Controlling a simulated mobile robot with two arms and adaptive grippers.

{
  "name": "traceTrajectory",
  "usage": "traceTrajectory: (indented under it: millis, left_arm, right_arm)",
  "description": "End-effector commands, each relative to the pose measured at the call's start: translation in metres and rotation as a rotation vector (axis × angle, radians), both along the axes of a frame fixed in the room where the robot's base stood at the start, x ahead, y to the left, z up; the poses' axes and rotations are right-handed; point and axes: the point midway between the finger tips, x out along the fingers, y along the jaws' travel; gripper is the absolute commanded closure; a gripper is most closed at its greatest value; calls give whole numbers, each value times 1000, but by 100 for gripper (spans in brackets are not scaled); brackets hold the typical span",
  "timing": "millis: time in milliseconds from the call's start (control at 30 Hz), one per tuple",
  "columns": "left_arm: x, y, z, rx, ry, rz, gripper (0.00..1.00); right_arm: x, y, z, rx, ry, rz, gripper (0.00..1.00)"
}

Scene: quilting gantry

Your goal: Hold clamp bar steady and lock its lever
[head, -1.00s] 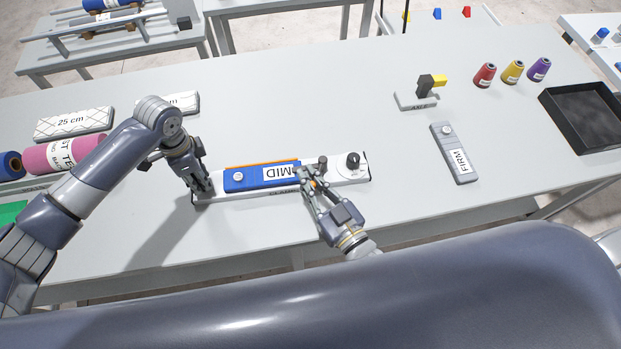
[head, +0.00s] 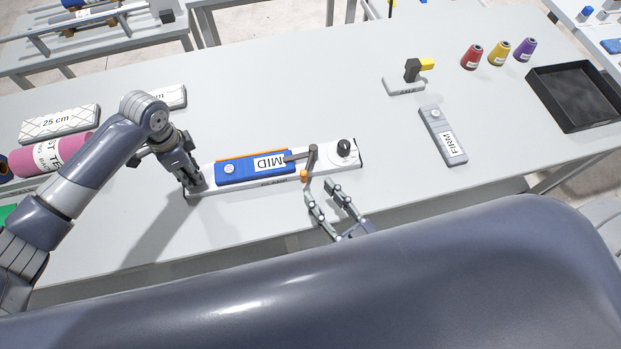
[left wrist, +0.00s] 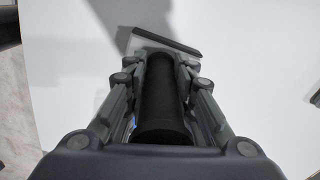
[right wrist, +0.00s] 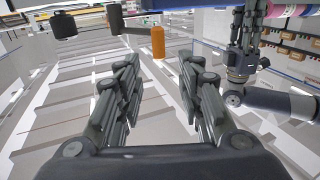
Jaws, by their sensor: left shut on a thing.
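The white clamp bar (head: 328,159) lies on the table with a blue pad marked MID (head: 240,169) along it. A dark grey lever (head: 312,154) with an orange tip (head: 304,176) sits right of the pad, its tip at the bar's near edge. The tip also shows ahead in the right wrist view (right wrist: 158,42). My left gripper (head: 192,182) is at the bar's left end, shut on a black cylindrical handle (left wrist: 161,100). My right gripper (head: 319,186) is open and empty, just on the near side of the orange tip and apart from it.
A black knob (head: 344,148) stands at the bar's right end. A grey FIRM pad (head: 443,137), a stand with a yellow-tipped black part (head: 411,71), thread cones (head: 498,53) and a black tray (head: 575,97) lie right.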

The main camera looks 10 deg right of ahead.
Motion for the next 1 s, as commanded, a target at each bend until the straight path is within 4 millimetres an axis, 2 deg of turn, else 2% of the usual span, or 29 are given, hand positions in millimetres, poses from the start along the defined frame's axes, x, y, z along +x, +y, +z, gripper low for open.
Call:
traceTrajectory:
  millis: [33, 100, 233, 567, 600, 733, 767, 1000]
  left_arm:
    - [-5, 0, -6, 4, 13, -1, 100]
    - [-5, 0, -6, 4, 13, -1, 100]
    - [-5, 1, -6, 5, 14, -1, 100]
    - [-5, 1, -6, 5, 15, -1, 100]
    - [-5, 1, -6, 5, 15, -1, 100]
    - [-5, 1, -6, 5, 15, -1, 100]
    - [-5, 1, -6, 5, 15, -1, 100]
    - [-5, 1, -6, 6, 15, -1, 100]
  right_arm:
    - [-9, -3, -2, 0, 3, 1, 66]
    - [-18, -7, -1, -1, 2, 1, 66]
    - [-29, -11, -1, 0, 0, 1, 66]
    - [-33, -12, 0, 1, -2, 0, 66]
    - [-33, -12, 0, 1, -2, 0, 68]
    - [-34, -13, -1, 0, -4, 10, 97]
    - [-34, -14, -1, 0, -5, 17, 100]
    - [-43, -32, -6, 2, -23, 142, 100]
